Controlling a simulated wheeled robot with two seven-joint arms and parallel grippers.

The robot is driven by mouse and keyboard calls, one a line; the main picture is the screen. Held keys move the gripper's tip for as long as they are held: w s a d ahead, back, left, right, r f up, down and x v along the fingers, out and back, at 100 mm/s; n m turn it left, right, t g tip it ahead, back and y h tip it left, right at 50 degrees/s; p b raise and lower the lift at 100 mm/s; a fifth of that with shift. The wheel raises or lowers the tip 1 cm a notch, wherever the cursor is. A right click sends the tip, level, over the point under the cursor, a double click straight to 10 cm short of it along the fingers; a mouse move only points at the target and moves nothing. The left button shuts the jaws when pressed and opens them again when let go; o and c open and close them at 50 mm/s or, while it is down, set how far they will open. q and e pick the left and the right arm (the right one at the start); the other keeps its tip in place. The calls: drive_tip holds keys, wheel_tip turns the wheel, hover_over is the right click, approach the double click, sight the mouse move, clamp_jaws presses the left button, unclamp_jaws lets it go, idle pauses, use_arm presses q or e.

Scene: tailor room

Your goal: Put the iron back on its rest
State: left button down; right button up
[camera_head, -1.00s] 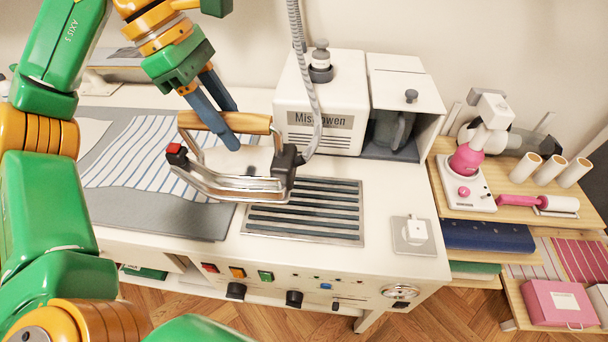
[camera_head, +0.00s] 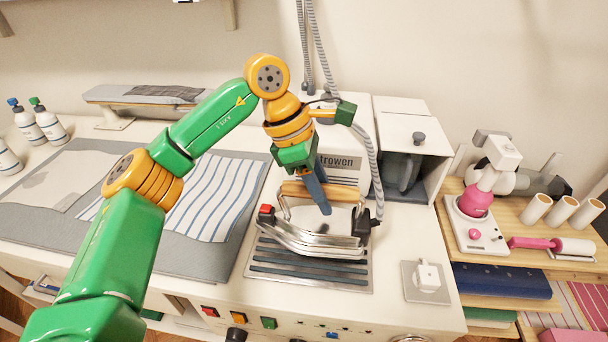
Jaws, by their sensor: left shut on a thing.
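The iron (camera_head: 310,240) has a shiny metal body, a wooden handle and a red button at its left end. It is over the slatted metal rest (camera_head: 300,278) set in the station top and covers the rest's far part. I cannot tell whether its base touches the slats. My left gripper (camera_head: 322,203) comes down from above, with its blue fingers shut on the iron's handle. My right gripper is not in view.
A white steam unit (camera_head: 345,165) stands behind the iron, and a grey hose (camera_head: 365,160) hangs beside it. Striped cloth (camera_head: 215,200) lies on the grey mat (camera_head: 200,262) at left. A small white block on a plate (camera_head: 427,277) is at right. Bottles (camera_head: 47,122) stand far left.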

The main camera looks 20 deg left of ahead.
sight(333, 221)
use_arm(q)
drive_tip(key=shift+w+d+f, duration=0.1)
drive_tip(key=shift+w+d, duration=0.05)
drive_tip(key=shift+d, duration=0.1)
drive_tip(key=x, duration=0.3)
drive_tip(key=shift+a, duration=0.25)
drive_tip(key=shift+f, duration=0.55)
drive_tip(key=c, duration=0.9)
unclamp_jaws()
drive_tip(key=shift+f, duration=0.15)
drive_tip(key=o, duration=0.3)
drive_tip(key=shift+o, duration=0.2)
drive_tip(key=shift+s, duration=0.25)
